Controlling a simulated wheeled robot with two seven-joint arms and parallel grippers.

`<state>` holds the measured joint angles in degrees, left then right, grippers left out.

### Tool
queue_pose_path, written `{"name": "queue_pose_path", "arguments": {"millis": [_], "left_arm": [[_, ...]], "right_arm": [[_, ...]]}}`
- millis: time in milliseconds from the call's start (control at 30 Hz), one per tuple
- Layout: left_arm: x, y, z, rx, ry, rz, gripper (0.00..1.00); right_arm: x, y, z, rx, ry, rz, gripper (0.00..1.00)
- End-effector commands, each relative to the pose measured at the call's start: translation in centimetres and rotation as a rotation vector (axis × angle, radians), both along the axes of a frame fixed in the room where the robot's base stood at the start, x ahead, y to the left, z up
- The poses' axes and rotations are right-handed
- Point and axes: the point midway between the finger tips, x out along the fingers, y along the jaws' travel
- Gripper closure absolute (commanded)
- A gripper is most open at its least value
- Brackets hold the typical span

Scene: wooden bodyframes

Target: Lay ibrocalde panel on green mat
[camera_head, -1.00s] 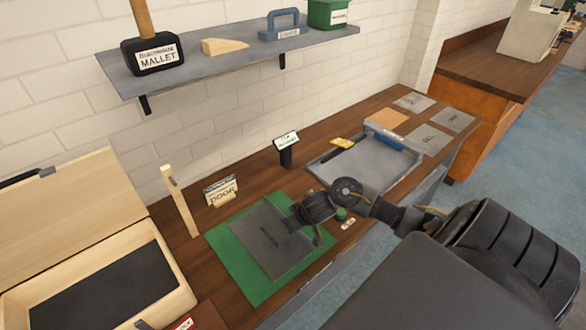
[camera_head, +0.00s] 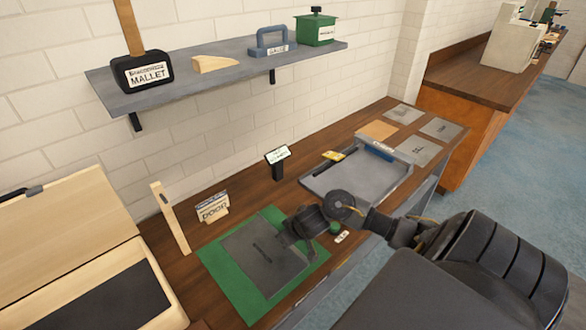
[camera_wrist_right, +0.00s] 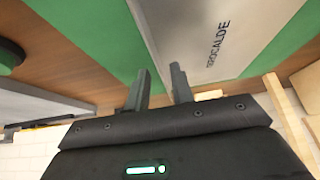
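The ibrocalde panel (camera_head: 258,262) is a thin grey sheet with its name printed on it. It lies over the green mat (camera_head: 226,284), with green showing around it. In the right wrist view the panel (camera_wrist_right: 205,40) appears close up, with the mat (camera_wrist_right: 85,30) beside its edge. My right gripper (camera_head: 290,250) is at the panel's right-hand edge. In the wrist view its two fingers (camera_wrist_right: 161,70) stand apart, one on each side of the panel's edge line, with a gap between them. My left gripper is out of view.
A grey tray (camera_head: 340,190) and several flat sheets (camera_head: 441,128) lie further right on the bench. A small black stand (camera_head: 278,168), a card sign (camera_head: 212,207) and a wooden post (camera_head: 170,220) stand behind the mat. An open wooden box (camera_head: 90,265) is at left. A shelf (camera_head: 215,85) hangs above.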

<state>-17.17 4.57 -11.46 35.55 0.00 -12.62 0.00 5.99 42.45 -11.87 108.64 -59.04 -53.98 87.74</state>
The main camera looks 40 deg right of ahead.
Motion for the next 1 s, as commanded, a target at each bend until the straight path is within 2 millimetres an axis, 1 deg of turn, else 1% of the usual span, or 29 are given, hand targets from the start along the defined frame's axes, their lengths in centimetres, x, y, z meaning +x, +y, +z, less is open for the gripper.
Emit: {"name": "queue_pose_path", "arguments": {"millis": [33, 300, 500, 700, 1000], "left_arm": [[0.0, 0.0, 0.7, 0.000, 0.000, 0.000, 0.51], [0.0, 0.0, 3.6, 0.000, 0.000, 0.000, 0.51], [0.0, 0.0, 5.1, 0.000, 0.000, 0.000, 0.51], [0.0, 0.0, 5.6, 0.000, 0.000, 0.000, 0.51], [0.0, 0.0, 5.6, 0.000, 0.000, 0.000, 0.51]], "right_arm": [[-0.4, 0.0, 1.0, -0.002, -0.001, 0.001, 0.76], [-3.3, 0.0, 6.1, -0.004, -0.001, 0.005, 0.76], [-5.1, 0.0, 8.8, -0.003, 0.000, 0.003, 0.76], [-6.0, 0.0, 9.8, -0.002, 0.001, 0.001, 0.76], [-6.0, 0.0, 9.8, 0.000, 0.001, 0.000, 0.76]]}}
